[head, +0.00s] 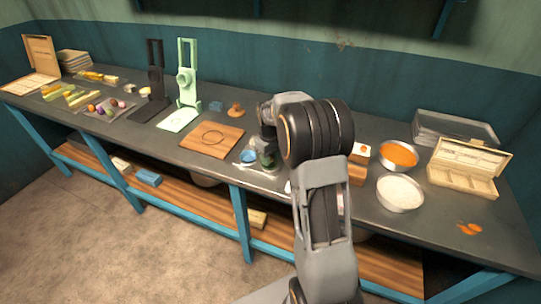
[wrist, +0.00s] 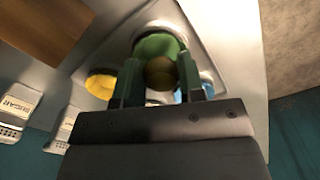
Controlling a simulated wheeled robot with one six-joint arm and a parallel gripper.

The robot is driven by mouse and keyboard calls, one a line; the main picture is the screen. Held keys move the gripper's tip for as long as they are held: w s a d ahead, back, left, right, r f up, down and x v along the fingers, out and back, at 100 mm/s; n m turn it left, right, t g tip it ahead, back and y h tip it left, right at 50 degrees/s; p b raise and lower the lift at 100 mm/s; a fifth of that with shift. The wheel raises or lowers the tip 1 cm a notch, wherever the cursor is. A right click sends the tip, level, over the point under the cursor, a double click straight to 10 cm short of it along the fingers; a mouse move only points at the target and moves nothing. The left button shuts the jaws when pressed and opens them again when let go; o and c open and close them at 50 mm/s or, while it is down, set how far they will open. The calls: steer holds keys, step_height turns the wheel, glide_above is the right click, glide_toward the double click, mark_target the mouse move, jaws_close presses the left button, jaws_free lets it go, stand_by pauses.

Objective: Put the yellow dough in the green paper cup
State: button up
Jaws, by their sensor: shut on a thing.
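My gripper (wrist: 160,85) is shut on a small rounded lump, the yellow dough (wrist: 160,73), which looks dark olive in shadow. The green paper cup (wrist: 158,46) shows directly behind the dough and between my fingers in the wrist view. The dough overlaps the cup's opening in that view; whether it touches the cup I cannot tell. In the head view my arm hides the dough, and a green patch of the cup (head: 268,158) shows below the wrist.
A yellow cup (wrist: 100,84) and a blue cup (wrist: 206,86) flank the green one on a pale tray (wrist: 92,58). It stands on a dark workbench near a wooden board (head: 212,140). Bowls with orange (head: 398,155) and white (head: 400,192) contents stand to the right.

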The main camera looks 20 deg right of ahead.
mark_target(271, 168)
steer(key=shift+s, duration=0.1)
stand_by(0.8)
steer(key=o, duration=1)
step_height(271, 168, up, 14)
steer(key=s+a+f+m+t, duration=0.1)
steer(key=s+a, duration=0.2)
steer(key=s, duration=0.4)
steer(key=s+a+f+m+t, duration=0.1)
steer(key=s+a, duration=0.3)
steer(key=s, duration=0.3)
steer(key=s+a+f+m+t+p, duration=0.1)
steer(key=s+a, duration=0.3)
steer(key=s, duration=0.3)
steer(key=shift+s+t, duration=0.3)
